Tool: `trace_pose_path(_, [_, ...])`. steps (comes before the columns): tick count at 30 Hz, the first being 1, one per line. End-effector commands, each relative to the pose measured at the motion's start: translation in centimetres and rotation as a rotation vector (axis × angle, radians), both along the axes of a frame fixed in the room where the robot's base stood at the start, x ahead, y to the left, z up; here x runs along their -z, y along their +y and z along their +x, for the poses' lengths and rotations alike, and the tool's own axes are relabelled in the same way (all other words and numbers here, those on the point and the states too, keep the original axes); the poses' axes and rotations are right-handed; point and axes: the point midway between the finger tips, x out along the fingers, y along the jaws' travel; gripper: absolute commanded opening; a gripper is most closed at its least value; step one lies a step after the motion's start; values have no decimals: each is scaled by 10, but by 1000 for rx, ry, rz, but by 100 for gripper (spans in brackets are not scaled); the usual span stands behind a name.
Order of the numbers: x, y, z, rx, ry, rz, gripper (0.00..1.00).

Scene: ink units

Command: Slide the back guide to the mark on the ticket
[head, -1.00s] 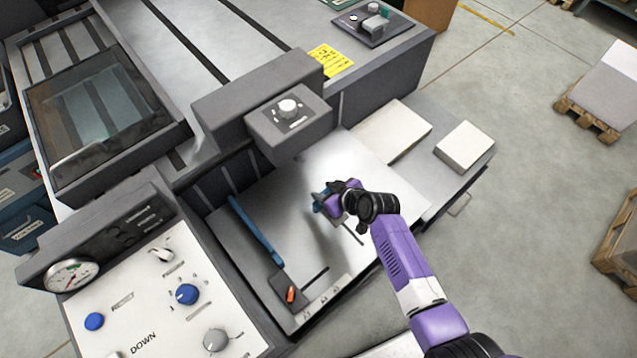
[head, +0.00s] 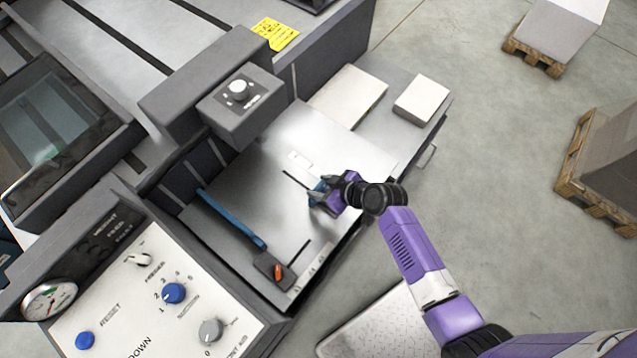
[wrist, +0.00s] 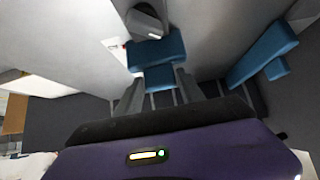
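The back guide is a small blue piece (head: 318,192) on the grey metal tray table, beside a dark slot (head: 297,179). In the wrist view its blue bar (wrist: 156,50) and a lower blue block (wrist: 159,77) show. My gripper (head: 322,190) reaches it from the right. In the wrist view its two fingers flank the lower block closely and appear shut on it. A small white label (head: 300,160) lies near the slot's far end. The yellow ticket (head: 276,33) lies on the machine top; its writing is too small to read.
A grey knob box (head: 240,100) overhangs the back. White paper stacks (head: 349,95) stand right. The control panel (head: 150,300) is front left.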

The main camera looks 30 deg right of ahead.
Motion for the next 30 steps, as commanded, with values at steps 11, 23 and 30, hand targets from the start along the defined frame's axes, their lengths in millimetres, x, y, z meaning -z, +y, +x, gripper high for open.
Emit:
trace_pose_path(11, [-1, 1, 1, -1, -3, 2, 62])
trace_pose_path(23, [-33, -9, -31, 0, -3, 1, 62])
trace_pose_path(30, [-52, -15, -49, -1, -2, 0, 62])
